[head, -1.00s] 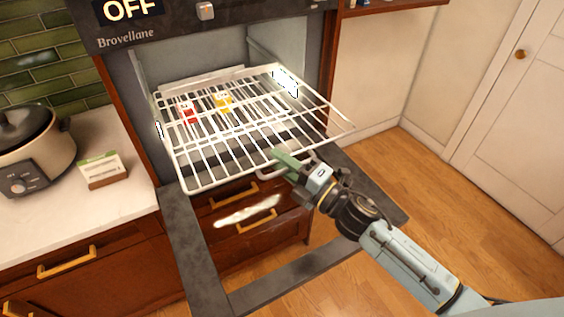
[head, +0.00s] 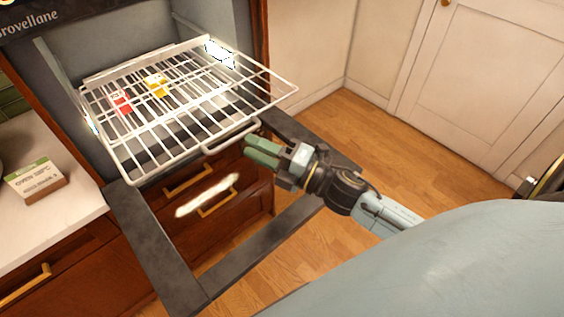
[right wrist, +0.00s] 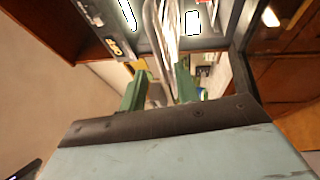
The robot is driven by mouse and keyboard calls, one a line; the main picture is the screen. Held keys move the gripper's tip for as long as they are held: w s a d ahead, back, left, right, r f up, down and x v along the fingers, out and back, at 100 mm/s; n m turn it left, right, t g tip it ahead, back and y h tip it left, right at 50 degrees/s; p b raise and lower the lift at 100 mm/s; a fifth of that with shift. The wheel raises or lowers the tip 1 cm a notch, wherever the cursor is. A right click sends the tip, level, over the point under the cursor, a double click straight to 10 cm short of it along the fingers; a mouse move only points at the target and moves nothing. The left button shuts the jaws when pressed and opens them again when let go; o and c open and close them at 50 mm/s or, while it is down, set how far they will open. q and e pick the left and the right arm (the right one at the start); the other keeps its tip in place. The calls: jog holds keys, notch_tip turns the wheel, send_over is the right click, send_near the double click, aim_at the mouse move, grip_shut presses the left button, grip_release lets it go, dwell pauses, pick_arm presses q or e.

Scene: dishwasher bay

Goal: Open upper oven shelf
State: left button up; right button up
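The white wire oven shelf (head: 180,159) sticks out of the open oven, over the lowered door (head: 150,236). A small wire handle (head: 231,140) hangs at its front edge. My right gripper (head: 252,150) is just in front of and below the handle, seemingly apart from it. In the right wrist view its two green fingers (right wrist: 160,88) are spread with nothing gripped, and the shelf wires (right wrist: 165,30) show beyond them. My left gripper is in neither current view.
A red item (head: 121,101) and a yellow item (head: 156,85) lie on the shelf. A small box (head: 36,181) stands on the white counter at left. Wooden drawers (head: 190,200) are below the oven. The floor (head: 400,140) at right is clear.

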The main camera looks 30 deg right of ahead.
jog(key=r+b+v, duration=0.1)
jog(key=v, duration=0.5)
jog(key=shift+f, duration=0.45)
